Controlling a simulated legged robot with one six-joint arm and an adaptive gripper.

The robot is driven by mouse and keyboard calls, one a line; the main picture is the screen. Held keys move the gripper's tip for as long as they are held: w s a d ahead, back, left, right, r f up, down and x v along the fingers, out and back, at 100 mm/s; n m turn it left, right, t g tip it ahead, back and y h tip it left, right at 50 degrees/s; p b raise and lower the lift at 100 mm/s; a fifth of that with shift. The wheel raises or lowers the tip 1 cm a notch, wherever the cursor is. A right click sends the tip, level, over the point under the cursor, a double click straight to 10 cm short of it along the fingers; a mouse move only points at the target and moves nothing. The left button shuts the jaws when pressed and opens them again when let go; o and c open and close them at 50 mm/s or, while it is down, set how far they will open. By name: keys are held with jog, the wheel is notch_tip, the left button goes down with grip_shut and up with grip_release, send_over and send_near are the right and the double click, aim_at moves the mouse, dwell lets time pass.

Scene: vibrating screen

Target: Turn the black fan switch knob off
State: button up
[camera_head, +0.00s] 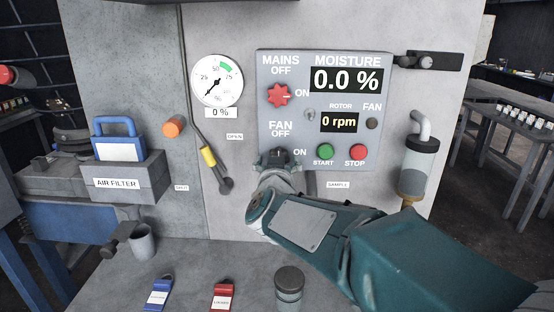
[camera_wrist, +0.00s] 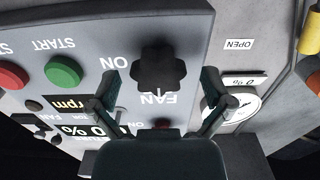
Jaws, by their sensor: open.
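The black fan knob (camera_wrist: 160,70) is a lobed knob on the grey control panel (camera_head: 345,60), below the FAN OFF label and beside ON. In the wrist view it lies between the two fingers of my open gripper (camera_wrist: 158,92), with a gap on both sides. The panel is upside down in that view.
A red mains knob (camera_head: 278,95) sits above, pointing towards ON. Green start (camera_head: 325,151) and red stop (camera_head: 357,152) buttons are to the right. A yellow-handled lever (camera_head: 208,157) stands left. A cup (camera_head: 142,238) and two tags rest on the ledge below.

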jog(key=s, duration=1)
jog(key=shift+s, duration=0.35)
jog(key=s+d+f+g, duration=0.6)
jog(key=s+d+f, duration=0.1)
jog(key=s+d, duration=0.2)
jog(key=s+d+f+g, duration=0.6)
jog(key=s+d, duration=0.3)
jog(key=s, duration=0.3)
jog(key=shift+f, duration=0.4)
